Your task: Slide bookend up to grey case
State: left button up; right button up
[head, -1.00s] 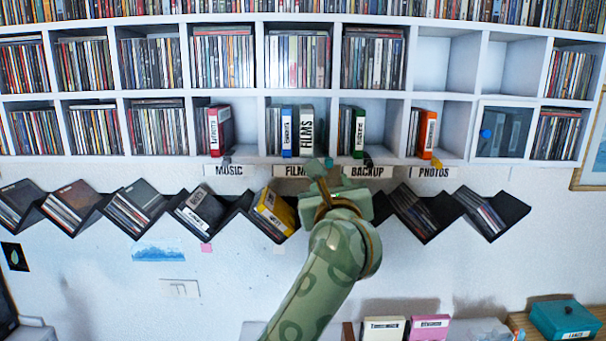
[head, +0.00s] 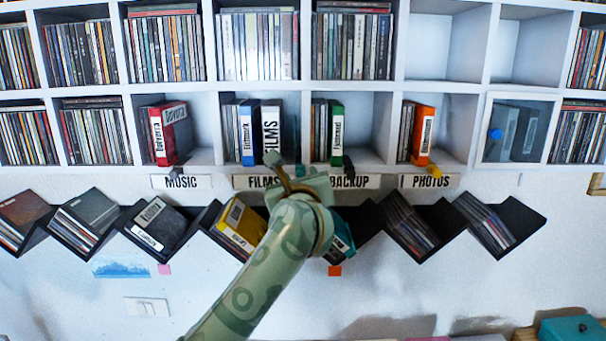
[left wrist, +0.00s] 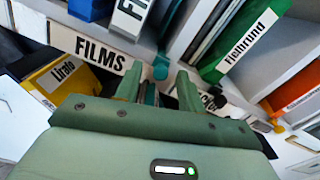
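The grey case (head: 271,127) with a FILMS label stands upright beside a blue case (head: 248,130) in the films compartment. The left wrist view shows the grey case's lower part (left wrist: 130,15) at the top. The teal bookend's tab (left wrist: 161,68) hangs at the shelf edge, right of the grey case, with a gap between them. My left gripper (head: 293,178) is at the shelf edge below the grey case. In the left wrist view its two fingers (left wrist: 158,88) are apart, with the tab just beyond and between the tips. In the head view the gripper hides most of the bookend. My right gripper is not in view.
A green case (head: 336,132) stands in the compartment to the right, and an orange case (head: 421,133) beyond it. Label strips such as MUSIC (head: 181,182) line the shelf front. Slanted black holders (head: 400,225) with cases hang below.

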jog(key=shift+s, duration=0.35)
pick_arm(q)
jog(key=shift+r, duration=0.1)
jog(key=c, duration=0.8)
jog(key=shift+a, duration=2.35)
grip_shut()
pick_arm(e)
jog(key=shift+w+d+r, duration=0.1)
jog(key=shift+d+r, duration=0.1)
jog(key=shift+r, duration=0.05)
pick_arm(q)
jog(key=o, duration=0.8)
grip_release()
jog(key=shift+d, duration=0.1)
